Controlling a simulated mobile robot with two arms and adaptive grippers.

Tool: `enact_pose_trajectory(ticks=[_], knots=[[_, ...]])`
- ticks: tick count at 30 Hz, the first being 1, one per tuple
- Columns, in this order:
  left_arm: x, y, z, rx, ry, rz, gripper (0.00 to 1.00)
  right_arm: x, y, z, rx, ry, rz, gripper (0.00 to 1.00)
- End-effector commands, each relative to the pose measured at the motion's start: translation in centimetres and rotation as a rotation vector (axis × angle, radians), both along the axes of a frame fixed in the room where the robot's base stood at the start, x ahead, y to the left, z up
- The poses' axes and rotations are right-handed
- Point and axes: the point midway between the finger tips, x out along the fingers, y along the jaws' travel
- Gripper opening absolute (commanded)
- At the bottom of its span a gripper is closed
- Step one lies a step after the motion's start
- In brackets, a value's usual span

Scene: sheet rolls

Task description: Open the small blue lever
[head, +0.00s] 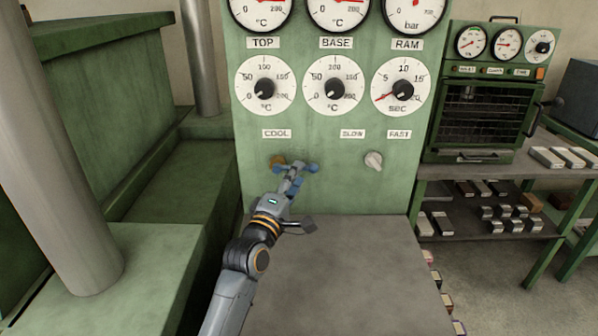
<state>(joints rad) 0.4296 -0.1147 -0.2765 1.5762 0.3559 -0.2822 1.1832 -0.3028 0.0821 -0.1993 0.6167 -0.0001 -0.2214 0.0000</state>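The small blue lever (312,168) appears on the green panel below the COOL label, beside a brass fitting (277,159). My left gripper (294,174) is in front of it, at the end of the grey arm reaching up from the bottom. The gripper overlaps the lever and hides part of it. Blue parts show on both sides of the gripper's end, and I cannot tell clearly which belong to the lever. Contact and finger opening are too small to tell. My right gripper is not in view.
A pale knob (373,160) sits to the right below SLOW and FAST. Dials and gauges fill the panel above. A flat grey surface (335,270) lies below the panel. A green oven (482,118) and a shelf with metal blocks (505,212) stand at the right.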

Motion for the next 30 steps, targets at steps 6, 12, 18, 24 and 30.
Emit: enact_pose_trajectory(ticks=[6, 12, 18, 24, 30], knots=[[1.8, -0.7, 0.4, 0.0, 0.0, 0.0, 0.36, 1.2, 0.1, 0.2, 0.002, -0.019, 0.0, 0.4], [2.1, -0.9, 0.4, -0.001, 0.001, 0.0, 0.36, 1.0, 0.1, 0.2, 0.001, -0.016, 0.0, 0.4], [2.1, -0.9, 0.4, -0.001, 0.0, 0.0, 0.28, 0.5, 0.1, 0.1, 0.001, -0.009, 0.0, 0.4], [2.0, -0.8, 0.4, 0.0, 0.0, 0.0, 0.0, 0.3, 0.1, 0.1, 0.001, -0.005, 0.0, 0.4], [2.0, -0.8, 0.4, 0.0, 0.001, 0.0, 0.0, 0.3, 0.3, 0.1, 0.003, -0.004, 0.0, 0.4]])
